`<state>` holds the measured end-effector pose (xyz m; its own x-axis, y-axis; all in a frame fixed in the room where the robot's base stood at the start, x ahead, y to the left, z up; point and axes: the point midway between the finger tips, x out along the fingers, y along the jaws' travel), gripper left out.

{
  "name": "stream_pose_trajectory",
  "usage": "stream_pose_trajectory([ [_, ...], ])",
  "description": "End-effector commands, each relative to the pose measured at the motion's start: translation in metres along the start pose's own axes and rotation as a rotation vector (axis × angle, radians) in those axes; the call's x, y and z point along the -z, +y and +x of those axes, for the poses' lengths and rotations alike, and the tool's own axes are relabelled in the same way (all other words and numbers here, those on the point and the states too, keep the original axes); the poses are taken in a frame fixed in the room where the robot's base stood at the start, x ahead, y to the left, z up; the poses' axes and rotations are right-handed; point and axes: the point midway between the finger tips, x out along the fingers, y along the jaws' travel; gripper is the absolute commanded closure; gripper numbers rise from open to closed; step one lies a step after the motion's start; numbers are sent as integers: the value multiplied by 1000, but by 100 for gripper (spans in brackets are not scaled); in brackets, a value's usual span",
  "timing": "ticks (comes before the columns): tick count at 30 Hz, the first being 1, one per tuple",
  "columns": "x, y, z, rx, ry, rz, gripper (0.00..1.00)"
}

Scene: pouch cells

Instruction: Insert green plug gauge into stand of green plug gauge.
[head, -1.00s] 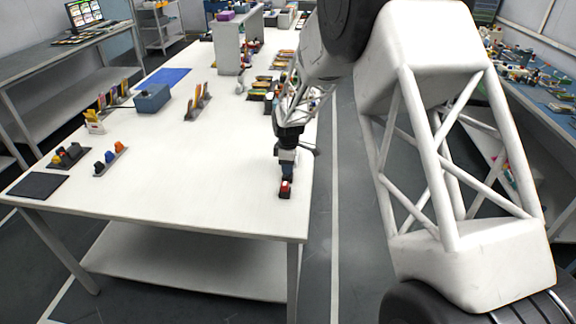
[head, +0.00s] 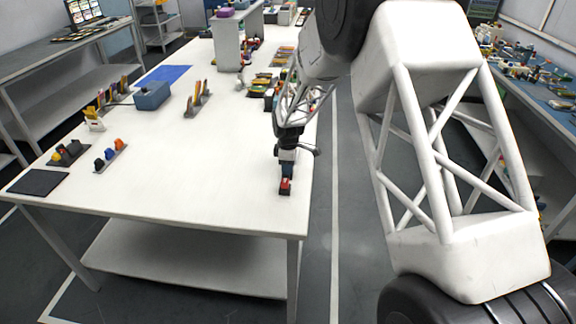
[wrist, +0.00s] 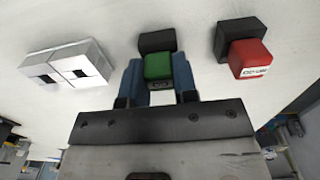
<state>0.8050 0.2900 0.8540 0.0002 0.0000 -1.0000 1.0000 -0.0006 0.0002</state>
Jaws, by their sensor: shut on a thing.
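The green plug gauge (wrist: 158,67) is between the two blue-grey fingers of my gripper (wrist: 160,80) in the wrist view. My gripper is shut on it. A black stand (wrist: 157,42) shows just beyond the green gauge, and the gauge overlaps its near edge in the picture. I cannot tell whether the gauge is in the stand or only above it. In the head view, my gripper (head: 286,163) points down near the table's right edge. The green gauge cannot be made out there.
A red labelled gauge (wrist: 250,59) in a black stand (wrist: 236,32) is close on the right in the wrist view. Silver blocks (wrist: 68,62) with dark square openings lie to the left. The white table (head: 190,185) is clear left of my gripper in the head view.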

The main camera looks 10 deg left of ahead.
Motion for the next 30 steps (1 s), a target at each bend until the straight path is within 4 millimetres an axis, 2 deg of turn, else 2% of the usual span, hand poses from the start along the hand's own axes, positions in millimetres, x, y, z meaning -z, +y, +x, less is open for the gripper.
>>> stream_pose_trajectory([
  [5,0,0,2,0,0,0,100],
  [6,0,0,2,0,0,0,67],
  [11,0,0,2,0,0,0,43],
  [23,0,0,-1,0,0,0,43],
  [30,0,0,-22,-1,0,0,43],
])
